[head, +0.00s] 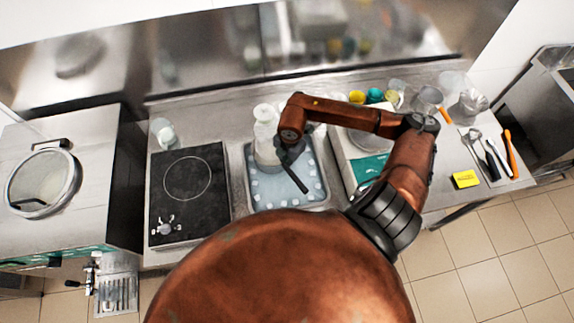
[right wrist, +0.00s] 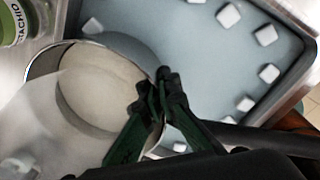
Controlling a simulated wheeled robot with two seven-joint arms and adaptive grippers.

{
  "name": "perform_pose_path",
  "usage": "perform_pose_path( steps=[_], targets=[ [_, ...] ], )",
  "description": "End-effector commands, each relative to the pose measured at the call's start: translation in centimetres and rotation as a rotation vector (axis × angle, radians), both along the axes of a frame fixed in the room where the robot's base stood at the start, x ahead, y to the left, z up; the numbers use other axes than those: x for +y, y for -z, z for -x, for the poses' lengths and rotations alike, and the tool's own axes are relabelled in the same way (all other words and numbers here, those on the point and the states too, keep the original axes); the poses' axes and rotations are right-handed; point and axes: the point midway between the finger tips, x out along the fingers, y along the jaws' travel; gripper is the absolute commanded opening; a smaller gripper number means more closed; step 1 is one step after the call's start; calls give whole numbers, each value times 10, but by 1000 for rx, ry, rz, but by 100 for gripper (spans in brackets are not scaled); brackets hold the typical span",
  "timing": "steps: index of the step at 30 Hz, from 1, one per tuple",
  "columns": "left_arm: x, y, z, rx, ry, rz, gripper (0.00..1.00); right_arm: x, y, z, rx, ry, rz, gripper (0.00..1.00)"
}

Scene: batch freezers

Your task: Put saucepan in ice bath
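The metal saucepan (right wrist: 75,85) holds a pale cream-coloured content. In the head view the saucepan (head: 265,152) is at the upper left part of the ice bath, partly hidden by my arm. The ice bath (head: 289,190) is a shallow metal tray of bluish water with several ice cubes; it also shows in the right wrist view (right wrist: 190,45). My right gripper (right wrist: 155,90) has its fingers close together on the saucepan's rim beside its dark handle (head: 297,181). In the head view the right gripper (head: 284,152) is above the tray. I cannot tell whether the saucepan's base touches the tray. My left gripper is not in view.
A black induction hob (head: 188,195) lies left of the bath, with a glass jar (head: 164,132) behind it. A pistachio container (right wrist: 14,22) stands close to the saucepan. Right are a teal-marked appliance (head: 372,168), a yellow sponge (head: 465,179) and several utensils.

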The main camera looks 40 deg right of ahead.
Motion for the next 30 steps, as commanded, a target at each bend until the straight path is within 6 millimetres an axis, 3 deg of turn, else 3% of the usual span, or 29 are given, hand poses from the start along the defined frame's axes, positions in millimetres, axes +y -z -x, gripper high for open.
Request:
perform_pose_path(
  steps=[8, 19, 28, 30],
  targets=[
    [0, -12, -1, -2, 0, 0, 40, -4, 31, -2, 0, 1, 0, 0],
    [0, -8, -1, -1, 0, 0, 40, -4, 37, -3, -2, 0, 1, 0],
    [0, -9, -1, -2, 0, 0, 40, -4, 38, -2, 1, 0, 1, 21],
    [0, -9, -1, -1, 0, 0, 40, -4, 37, -2, 1, 0, 1, 22]
  ],
)
